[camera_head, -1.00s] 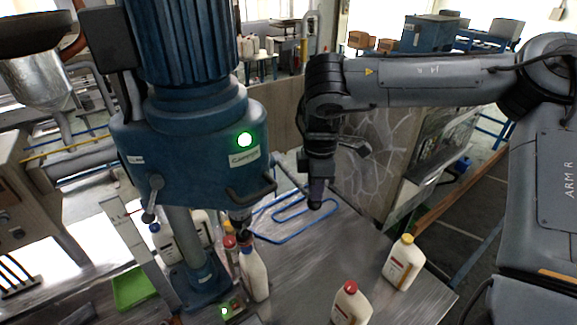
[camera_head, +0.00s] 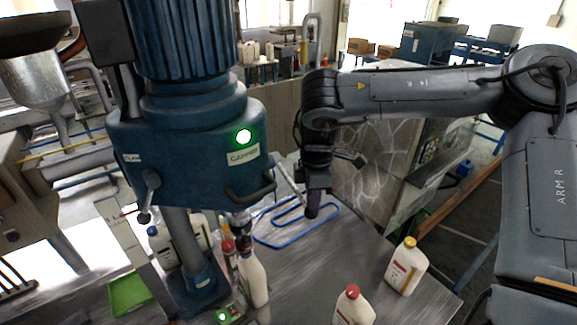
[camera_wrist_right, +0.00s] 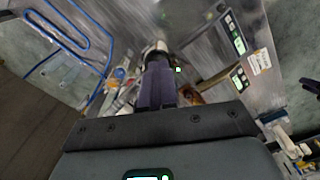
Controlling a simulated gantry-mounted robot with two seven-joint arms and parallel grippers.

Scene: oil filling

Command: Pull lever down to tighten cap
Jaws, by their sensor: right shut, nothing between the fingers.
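The blue capping machine (camera_head: 190,150) stands at centre left with a green light lit on its front. A thin silver lever (camera_head: 287,178) slants down and right from its right side. My right gripper (camera_head: 312,211) points down beside the lever's lower end, shut and empty; I cannot tell whether they touch. The gripper's dark fingers (camera_wrist_right: 157,82) also show in the right wrist view. A white bottle (camera_head: 254,278) with a dark cap (camera_head: 244,243) stands upright under the machine's chuck (camera_head: 239,220). My left gripper is not in view.
A white bottle with a yellow cap (camera_head: 406,268) and one with a red cap (camera_head: 352,305) stand on the metal table (camera_head: 310,275). A blue looped rail (camera_head: 285,238) lies behind. Other bottles (camera_head: 160,247) stand behind the machine's column. A green tray (camera_head: 130,294) is at lower left.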

